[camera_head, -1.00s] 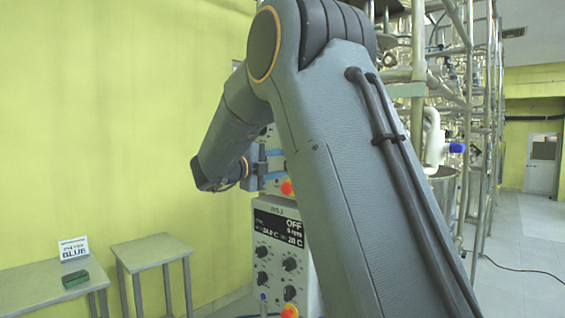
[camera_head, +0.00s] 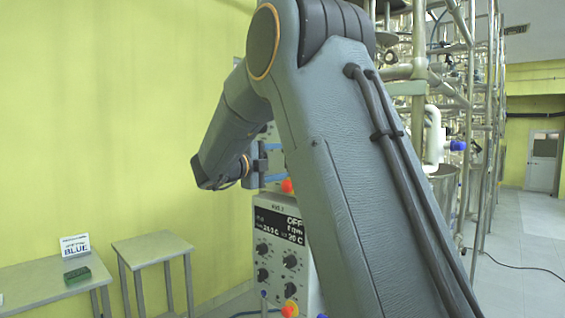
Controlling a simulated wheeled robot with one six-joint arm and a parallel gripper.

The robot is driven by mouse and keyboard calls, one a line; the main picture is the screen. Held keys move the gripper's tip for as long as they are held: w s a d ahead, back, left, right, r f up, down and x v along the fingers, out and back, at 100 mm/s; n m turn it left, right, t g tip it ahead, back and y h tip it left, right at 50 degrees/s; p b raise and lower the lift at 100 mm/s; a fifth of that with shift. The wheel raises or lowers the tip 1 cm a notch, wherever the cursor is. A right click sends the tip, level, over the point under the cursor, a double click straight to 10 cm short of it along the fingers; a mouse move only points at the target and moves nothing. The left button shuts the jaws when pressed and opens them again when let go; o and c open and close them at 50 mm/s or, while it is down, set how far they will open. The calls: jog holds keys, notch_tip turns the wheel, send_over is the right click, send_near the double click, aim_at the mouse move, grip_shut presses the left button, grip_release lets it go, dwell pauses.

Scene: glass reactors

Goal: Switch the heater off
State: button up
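The heater control box (camera_head: 270,262) is a white-grey panel behind my arm, low in the middle of the view. Black knobs (camera_head: 262,250) sit under the display, and an orange-red button with yellow (camera_head: 289,308) is at the bottom edge. My arm covers the box's right side. My gripper (camera_head: 262,165) is above the box, small and partly hidden by my arm; whether its fingers are open or shut does not show.
Another panel with an orange-red knob (camera_head: 287,185) shows behind my gripper. Two grey tables (camera_head: 150,247) stand at the left by the yellow wall, one with a green block (camera_head: 77,276) and a "BLUE" sign (camera_head: 75,245). Metal pipe frames (camera_head: 468,120) fill the right.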

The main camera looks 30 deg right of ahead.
jog(key=b+v, duration=0.2)
jog(key=v, duration=0.6)
jog(key=shift+b, duration=0.35)
